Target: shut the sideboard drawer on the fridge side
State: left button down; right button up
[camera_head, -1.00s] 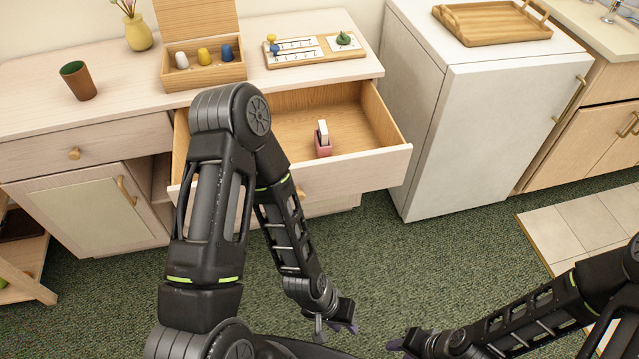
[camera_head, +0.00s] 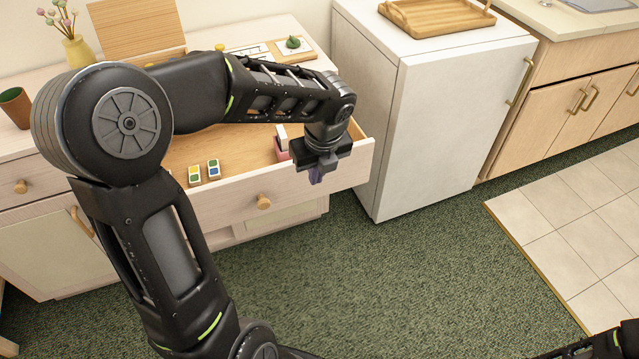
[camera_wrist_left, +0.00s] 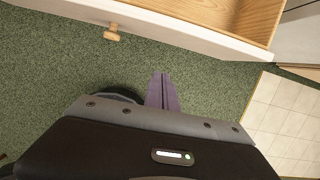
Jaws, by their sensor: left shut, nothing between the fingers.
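The sideboard drawer (camera_head: 232,205) on the fridge side stands open, pulled well out, with its round wooden knob (camera_head: 264,202) on the front. My left gripper (camera_head: 316,177) is shut and empty, pointing down at the outer side of the drawer front, near its right end. In the left wrist view the purple fingertips (camera_wrist_left: 161,76) are together over the carpet, with the drawer front (camera_wrist_left: 190,35) beyond them and apart from them in that picture. The knob also shows there (camera_wrist_left: 112,33). My left arm hides part of the drawer's inside.
In the drawer are two small coloured blocks (camera_head: 203,172) and a pink holder (camera_head: 282,153) with a white piece. The white fridge (camera_head: 440,110) stands close to the right. A brown cup (camera_head: 15,106) and a vase (camera_head: 77,50) stand on the sideboard. The carpet in front is clear.

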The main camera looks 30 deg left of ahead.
aim_at(307, 183)
pick_arm(q)
jog(key=shift+f, duration=0.1)
dwell(0.3)
jog(key=x, duration=0.3)
jog(key=w+a+x, duration=0.1)
jog(key=x, duration=0.3)
jog(key=b+x, duration=0.1)
jog(key=x, duration=0.2)
jog(key=shift+w+a, duration=0.2)
jog(key=shift+a, duration=0.25)
jog(key=shift+w+a, duration=0.4)
jog(key=shift+a, duration=0.2)
